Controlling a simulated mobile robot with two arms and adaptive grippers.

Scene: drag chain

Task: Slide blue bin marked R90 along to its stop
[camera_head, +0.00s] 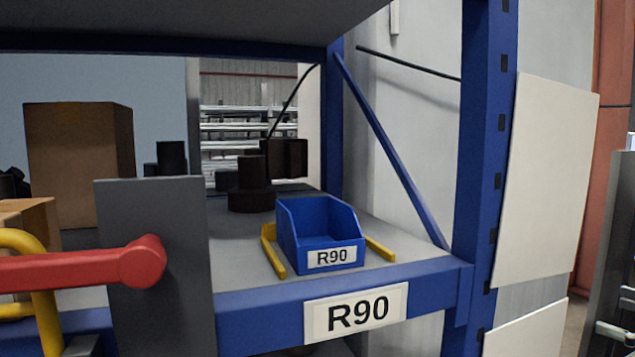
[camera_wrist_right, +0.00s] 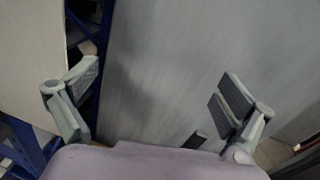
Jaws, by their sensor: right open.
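The blue bin (camera_head: 317,228) marked R90 sits upright on the grey shelf between two yellow guide rails, left (camera_head: 272,252) and right (camera_head: 379,248). Its label faces the front, and its front end is a little behind the shelf's front beam. A larger R90 label (camera_head: 355,313) is on the blue beam below it. No stop can be made out behind the bin. My right gripper (camera_wrist_right: 160,82) is open and empty in the right wrist view, its fingers wide apart before a grey surface. No gripper touches the bin. My left gripper is not in view.
A grey plate with a red lever (camera_head: 140,262) stands in front of the shelf on the left, beside a yellow bar. A black cylindrical part (camera_head: 252,190) stands behind the bin. A blue upright (camera_head: 488,150) and white panel (camera_head: 546,180) bound the right. Cardboard boxes (camera_head: 80,150) stand left.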

